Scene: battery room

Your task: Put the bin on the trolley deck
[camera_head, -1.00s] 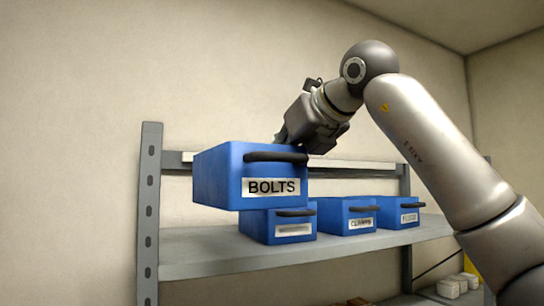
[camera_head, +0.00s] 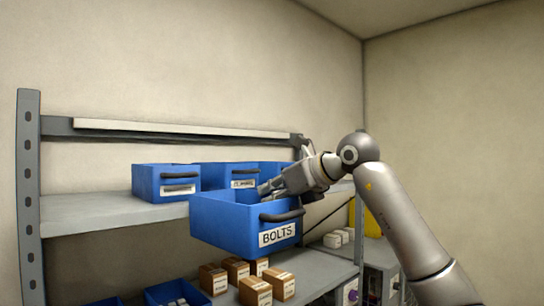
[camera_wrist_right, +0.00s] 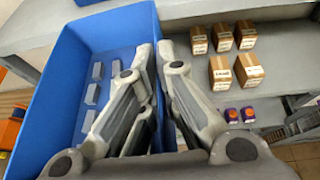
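The blue bin labelled BOLTS (camera_head: 222,225) hangs roughly level in front of the shelf unit in the head view. My right gripper (camera_head: 268,188) is shut on the bin's right wall, near the handle side. In the right wrist view the fingers of my right gripper (camera_wrist_right: 156,58) straddle that wall, and the bin (camera_wrist_right: 48,75) holds several small grey pieces. My left gripper is out of view. I cannot see the trolley deck.
Small cardboard boxes (camera_head: 254,291) and more blue bins (camera_head: 170,291) sit lower down. The shelf upright (camera_head: 29,200) stands at the left. Orange-and-purple boxes (camera_wrist_right: 239,114) show in the wrist view.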

